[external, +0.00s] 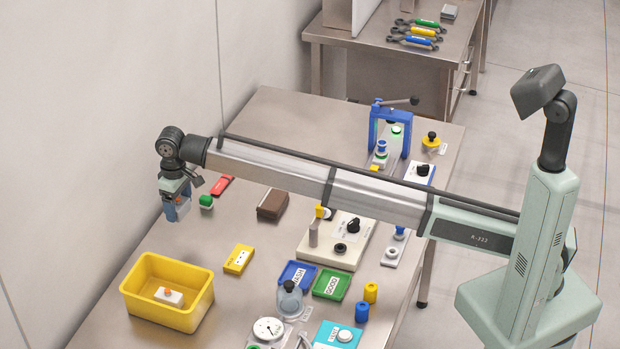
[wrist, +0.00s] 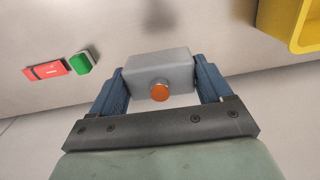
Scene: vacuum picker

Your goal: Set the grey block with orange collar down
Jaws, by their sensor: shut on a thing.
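My gripper (external: 177,211) is at the far left end of my outstretched arm, pointing down near the table's left edge. In the wrist view its blue fingers (wrist: 160,80) are shut on the grey block with orange collar (wrist: 171,62), one finger on each side. The round orange part faces the camera. In the external view the block is mostly hidden by the fingers. It appears to be held above the table (external: 137,237), but its height is hard to tell.
A yellow bin (external: 144,313) holding a white-and-orange piece stands at the front left. A green-topped block (external: 206,202), red block (external: 222,186), brown block (external: 272,204) and yellow block (external: 238,260) lie right of the gripper. Bare table lies between gripper and bin.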

